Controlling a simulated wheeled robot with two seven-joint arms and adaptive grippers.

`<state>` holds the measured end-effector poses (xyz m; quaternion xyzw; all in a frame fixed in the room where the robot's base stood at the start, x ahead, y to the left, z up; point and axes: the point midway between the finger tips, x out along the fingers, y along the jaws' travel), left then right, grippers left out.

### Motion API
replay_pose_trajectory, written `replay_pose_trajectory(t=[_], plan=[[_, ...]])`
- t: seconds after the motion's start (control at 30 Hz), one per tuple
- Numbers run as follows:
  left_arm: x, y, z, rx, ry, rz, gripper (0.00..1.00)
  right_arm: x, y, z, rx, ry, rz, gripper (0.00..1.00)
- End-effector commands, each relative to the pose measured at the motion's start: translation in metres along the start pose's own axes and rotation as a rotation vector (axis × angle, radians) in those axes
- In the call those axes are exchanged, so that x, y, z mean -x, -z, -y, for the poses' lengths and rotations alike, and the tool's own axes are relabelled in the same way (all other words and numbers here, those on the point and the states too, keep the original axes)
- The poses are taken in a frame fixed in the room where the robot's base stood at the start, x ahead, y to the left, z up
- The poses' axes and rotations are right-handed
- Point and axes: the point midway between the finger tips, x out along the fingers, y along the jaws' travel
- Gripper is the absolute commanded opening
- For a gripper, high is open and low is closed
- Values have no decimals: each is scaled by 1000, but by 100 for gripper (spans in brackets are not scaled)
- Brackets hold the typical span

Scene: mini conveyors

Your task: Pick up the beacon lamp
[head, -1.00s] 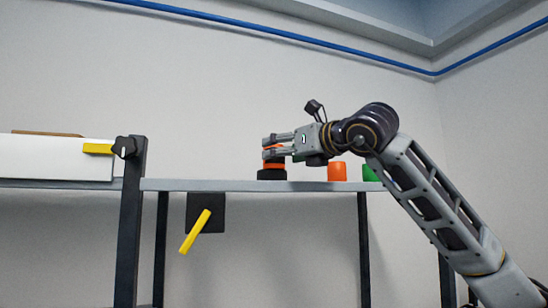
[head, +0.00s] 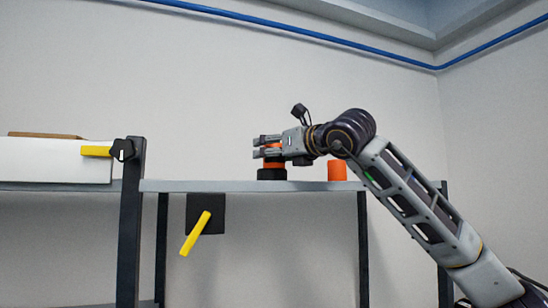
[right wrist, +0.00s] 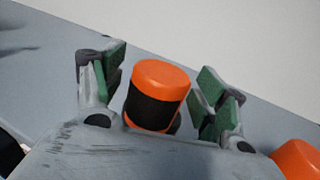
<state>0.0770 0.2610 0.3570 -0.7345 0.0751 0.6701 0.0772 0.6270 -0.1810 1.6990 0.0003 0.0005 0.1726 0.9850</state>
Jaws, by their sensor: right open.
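The beacon lamp (head: 272,164) has an orange body and a black base and stands upright on the grey shelf top (head: 215,186). In the right wrist view the lamp (right wrist: 158,98) shows an orange cap above a dark band. My right gripper (head: 262,147) is open at the lamp's upper part. In the wrist view its green-padded fingers stand on either side of the lamp, with gaps showing. The lamp's lower part is partly hidden by the gripper's body there. My left gripper is not in view.
An orange cylinder (head: 337,170) stands on the shelf to the right of the lamp, below my right arm. A white panel (head: 55,160) and a dark post with a yellow handle (head: 96,151) are at the left. Shelf left of the lamp is clear.

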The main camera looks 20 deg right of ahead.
Motion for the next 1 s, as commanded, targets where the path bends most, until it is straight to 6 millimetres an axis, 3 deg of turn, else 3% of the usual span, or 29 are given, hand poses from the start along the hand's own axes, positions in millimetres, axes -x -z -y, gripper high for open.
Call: replay_pose_trajectory(t=[0.07,0.4,1.0], plan=[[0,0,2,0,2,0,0,0,0,0,0,0,0,65],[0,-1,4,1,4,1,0,0,0,0,0,0,0,21],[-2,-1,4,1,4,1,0,1,-13,0,-1,0,2,20]])
